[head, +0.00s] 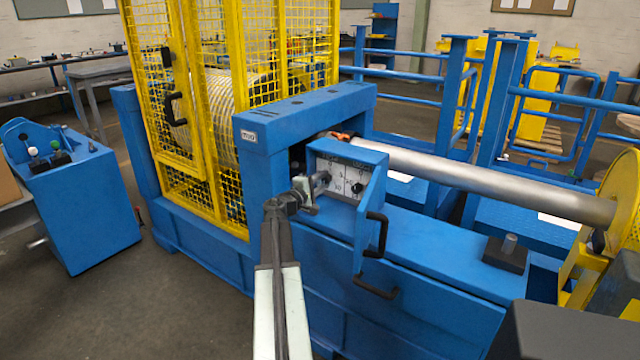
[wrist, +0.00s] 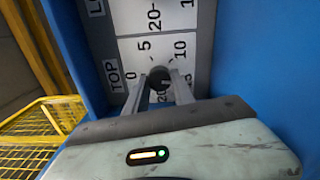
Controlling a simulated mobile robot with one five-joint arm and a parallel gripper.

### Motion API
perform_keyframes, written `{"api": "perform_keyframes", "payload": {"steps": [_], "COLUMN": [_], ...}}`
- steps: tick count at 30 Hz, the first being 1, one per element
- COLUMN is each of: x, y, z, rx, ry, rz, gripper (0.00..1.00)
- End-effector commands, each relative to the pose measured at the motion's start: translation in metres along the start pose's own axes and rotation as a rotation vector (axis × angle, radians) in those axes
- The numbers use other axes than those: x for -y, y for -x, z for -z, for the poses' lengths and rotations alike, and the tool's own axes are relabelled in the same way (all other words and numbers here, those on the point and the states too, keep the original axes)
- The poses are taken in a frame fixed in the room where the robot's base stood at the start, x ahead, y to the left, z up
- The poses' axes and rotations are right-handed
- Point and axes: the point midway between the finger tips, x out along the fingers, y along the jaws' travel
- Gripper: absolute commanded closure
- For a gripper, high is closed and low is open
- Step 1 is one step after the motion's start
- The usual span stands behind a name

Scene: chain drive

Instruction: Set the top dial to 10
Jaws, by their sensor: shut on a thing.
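The white dial panel (head: 347,178) sits in a blue housing on the machine's front. In the wrist view the section marked TOP (wrist: 115,75) carries the numbers 0, 5, 10 and others partly covered by my gripper. The dark round top dial (wrist: 159,78) sits in the middle of these numbers. My gripper (wrist: 163,85) has its two fingers on either side of this dial and is shut on it. In the head view my gripper (head: 318,180) reaches the left part of the panel. Which number the dial points to cannot be told.
A second dark knob (head: 357,188) is on the panel to the right. Black handles (head: 376,232) stick out from the housing. A blue post (head: 268,165) and a yellow mesh guard (head: 215,110) stand to the left. A long metal roller (head: 480,180) runs to the right.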

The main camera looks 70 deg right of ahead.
Motion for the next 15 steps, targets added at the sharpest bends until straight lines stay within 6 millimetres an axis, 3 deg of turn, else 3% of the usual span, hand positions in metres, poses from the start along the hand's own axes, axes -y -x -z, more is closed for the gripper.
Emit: {"api": "perform_keyframes", "payload": {"steps": [15], "x": [-0.0022], "y": [-0.0008], "z": [0.0026], "rx": [-0.005], "ry": [0.49], "rz": [-0.007], "gripper": [1.0]}}
